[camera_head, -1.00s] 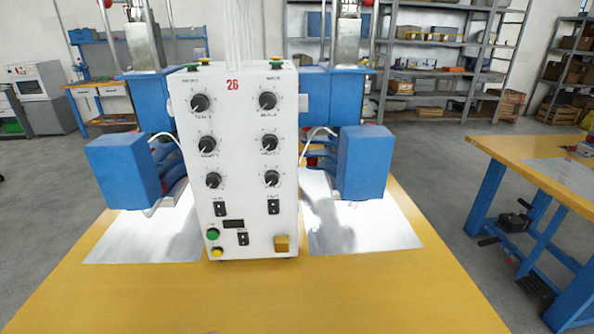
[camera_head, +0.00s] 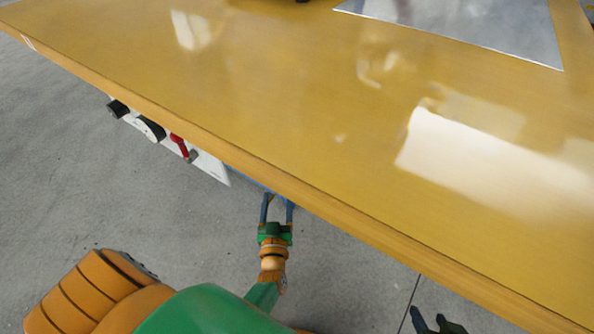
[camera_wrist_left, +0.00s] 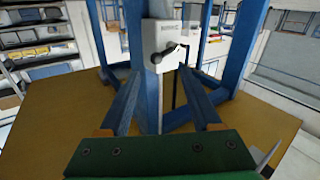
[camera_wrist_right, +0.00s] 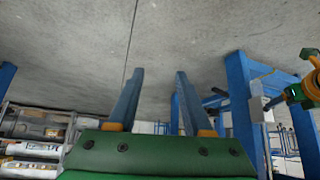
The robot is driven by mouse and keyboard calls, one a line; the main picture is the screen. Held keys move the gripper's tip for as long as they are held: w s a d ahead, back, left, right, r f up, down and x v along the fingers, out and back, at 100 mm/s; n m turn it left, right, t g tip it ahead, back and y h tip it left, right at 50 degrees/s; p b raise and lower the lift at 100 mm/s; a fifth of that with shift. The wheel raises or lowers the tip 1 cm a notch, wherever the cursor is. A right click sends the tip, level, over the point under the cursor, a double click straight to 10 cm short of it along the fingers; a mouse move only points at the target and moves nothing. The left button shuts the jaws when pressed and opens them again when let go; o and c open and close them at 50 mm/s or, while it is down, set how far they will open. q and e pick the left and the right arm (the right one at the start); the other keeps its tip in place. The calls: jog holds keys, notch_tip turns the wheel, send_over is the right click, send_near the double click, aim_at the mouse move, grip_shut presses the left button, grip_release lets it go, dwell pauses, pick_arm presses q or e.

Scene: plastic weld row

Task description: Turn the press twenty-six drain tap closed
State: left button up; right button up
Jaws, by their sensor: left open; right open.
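A white panel (camera_head: 207,162) hangs below the table's front edge in the head view. It carries a red lever (camera_head: 180,146) and dark knobs; no label is readable there. In the left wrist view a white box with a black lever handle (camera_wrist_left: 160,56) stands on a blue post, beyond the fingertips. I cannot tell which control is the drain tap. My left gripper (camera_head: 277,207) is open, its tips reaching beneath the table edge, right of the panel. Its open fingers show in its wrist view (camera_wrist_left: 158,84). My right gripper (camera_head: 432,319) is open and empty over the floor.
The yellow table top (camera_head: 250,80) fills the upper head view, with a metal sheet (camera_head: 470,25) at the back right. Blue legs (camera_wrist_right: 240,105) stand at the right of the right wrist view. Shelves (camera_wrist_right: 35,135) are farther off. Grey floor in front is clear.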

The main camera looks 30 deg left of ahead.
pick_arm(q)
jog(key=b+x, duration=0.2)
jog(key=x, duration=0.4)
jog(key=shift+w, duration=0.25)
jog(key=shift+r, duration=0.1)
grip_shut()
pick_arm(e)
jog(key=w+a+r+t+y, duration=0.2)
jog(key=w+r+t, duration=0.6)
jog(key=r, duration=0.4)
jog(key=shift+w+a+r+n+t, duration=0.2)
jog(key=shift+w+a+n+t, duration=0.15)
jog(key=shift+w+a, duration=0.2)
